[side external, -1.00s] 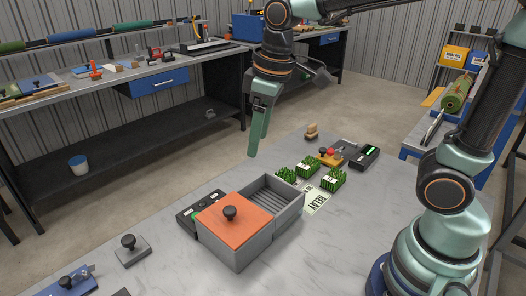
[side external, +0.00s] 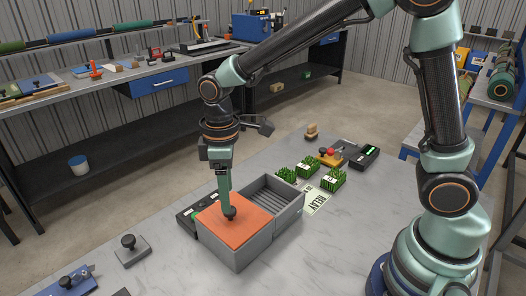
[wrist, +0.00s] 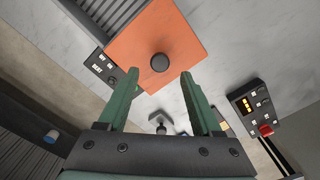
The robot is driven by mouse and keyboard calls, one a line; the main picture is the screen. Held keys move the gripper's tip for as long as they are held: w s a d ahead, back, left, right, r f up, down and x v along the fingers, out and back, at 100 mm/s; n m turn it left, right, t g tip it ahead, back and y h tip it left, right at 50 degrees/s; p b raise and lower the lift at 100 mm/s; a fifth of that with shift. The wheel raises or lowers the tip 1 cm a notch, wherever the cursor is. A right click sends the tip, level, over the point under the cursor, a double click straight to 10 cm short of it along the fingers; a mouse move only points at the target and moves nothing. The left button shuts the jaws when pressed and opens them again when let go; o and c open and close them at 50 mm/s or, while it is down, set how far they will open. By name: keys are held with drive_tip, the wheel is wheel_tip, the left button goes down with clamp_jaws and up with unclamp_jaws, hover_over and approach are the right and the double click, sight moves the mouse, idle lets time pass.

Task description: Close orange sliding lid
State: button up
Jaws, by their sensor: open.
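The orange sliding lid (side external: 250,226) covers the near-left part of a grey box (side external: 238,257). The box's far-right part is uncovered and shows a ribbed inside (side external: 273,194). A black round knob (side external: 230,212) stands on the lid. My gripper (side external: 226,206) points down at the knob in the side view and partly overlaps it. In the wrist view my gripper (wrist: 160,80) is open. The knob (wrist: 160,62) lies centred just beyond the fingertips, with the orange lid (wrist: 150,35) around it. I cannot tell whether a finger touches the knob.
A black control box (side external: 187,220) sits close beside the grey box. Several green turf pieces (side external: 308,167) and a RELAY card (side external: 316,201) lie to the right. A grey plate with a black knob (side external: 131,249) is at the left. The marble bench top (side external: 330,255) is clear in front.

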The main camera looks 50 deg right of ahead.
sight(233, 213)
drive_tip(key=shift+f, duration=2.05)
drive_tip(key=shift+c, duration=0.3)
clamp_jaws()
drive_tip(key=shift+r, duration=0.1)
